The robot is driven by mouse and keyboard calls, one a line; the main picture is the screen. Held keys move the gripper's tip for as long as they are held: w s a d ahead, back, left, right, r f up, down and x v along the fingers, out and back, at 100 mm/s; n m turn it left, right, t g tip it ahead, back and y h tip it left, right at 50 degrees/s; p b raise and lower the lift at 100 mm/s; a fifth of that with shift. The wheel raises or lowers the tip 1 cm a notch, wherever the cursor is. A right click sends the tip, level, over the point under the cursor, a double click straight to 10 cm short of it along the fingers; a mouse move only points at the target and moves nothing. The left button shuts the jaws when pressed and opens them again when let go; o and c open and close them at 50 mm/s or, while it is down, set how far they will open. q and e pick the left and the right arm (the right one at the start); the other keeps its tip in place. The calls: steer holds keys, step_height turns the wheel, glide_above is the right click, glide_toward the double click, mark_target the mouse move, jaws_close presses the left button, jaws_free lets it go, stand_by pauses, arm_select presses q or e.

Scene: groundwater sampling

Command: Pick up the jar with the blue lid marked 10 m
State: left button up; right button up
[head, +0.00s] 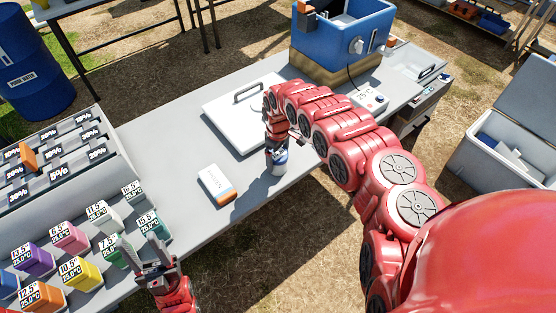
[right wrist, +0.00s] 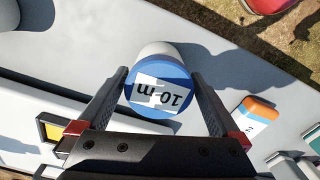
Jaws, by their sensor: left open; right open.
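The jar with the blue lid (right wrist: 160,92) marked 10 m stands on the grey table in the right wrist view, with a pale body. Its lid lies between the two dark fingers of my right gripper (right wrist: 158,74), which is open with a finger on each side. Whether the fingers touch it I cannot tell. In the head view the jar (head: 278,166) shows at the table's front edge, partly hidden by my right gripper (head: 277,150) above it. My left gripper (head: 146,246) is open and empty near the colored bottles at the lower left.
A white and orange block (head: 217,186) lies left of the jar. A white lid with a handle (head: 225,118) lies behind it. A blue tub (head: 340,40) and a meter (head: 369,99) are further back.

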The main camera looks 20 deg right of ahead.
steer(key=shift+d+f, duration=0.1)
steer(key=shift+f, duration=1.3)
steer(key=c, duration=1.5)
steer(key=shift+r, duration=0.2)
